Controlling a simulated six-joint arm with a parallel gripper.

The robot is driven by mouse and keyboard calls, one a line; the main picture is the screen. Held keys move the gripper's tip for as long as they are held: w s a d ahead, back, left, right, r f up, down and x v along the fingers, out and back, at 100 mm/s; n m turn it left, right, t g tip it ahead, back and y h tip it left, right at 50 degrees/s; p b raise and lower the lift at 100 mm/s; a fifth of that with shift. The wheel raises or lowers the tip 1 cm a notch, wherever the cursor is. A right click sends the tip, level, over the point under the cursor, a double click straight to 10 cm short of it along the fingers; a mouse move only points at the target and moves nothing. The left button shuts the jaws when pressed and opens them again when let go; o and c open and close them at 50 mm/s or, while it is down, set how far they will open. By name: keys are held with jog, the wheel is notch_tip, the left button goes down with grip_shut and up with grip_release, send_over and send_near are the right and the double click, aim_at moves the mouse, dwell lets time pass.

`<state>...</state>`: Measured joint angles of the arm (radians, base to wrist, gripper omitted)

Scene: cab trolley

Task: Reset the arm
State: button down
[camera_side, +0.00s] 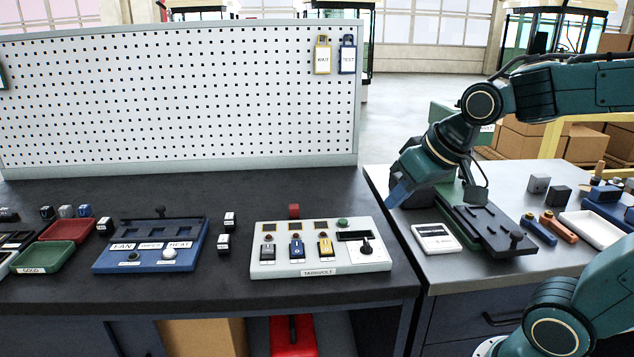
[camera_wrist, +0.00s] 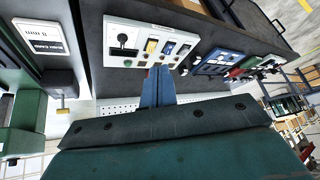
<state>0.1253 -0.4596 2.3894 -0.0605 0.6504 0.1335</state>
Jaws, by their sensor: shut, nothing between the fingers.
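My gripper (camera_side: 399,192) is in the side view, above the left edge of the grey right-hand table, near the gap between the two tables. Its blue fingers point down and to the left. In the wrist view my gripper (camera_wrist: 157,72) shows its two blue fingers together, shut, with nothing between them. The fingers appear clear of the white switch panel (camera_side: 322,270), which stands on the dark table to the left. The arm reaches in from the right, bent at the elbow.
A blue panel (camera_side: 150,258), red tray (camera_side: 68,229) and green tray (camera_side: 42,256) are farther left. A white pegboard (camera_side: 180,95) stands behind.

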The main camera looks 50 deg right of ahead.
jog(key=s+a+n, duration=0.2)
jog(key=s, duration=0.7)
jog(key=shift+s+f+g, duration=0.2)
jog(key=shift+f+g, duration=0.05)
jog(key=shift+g, duration=0.15)
dwell(0.6)
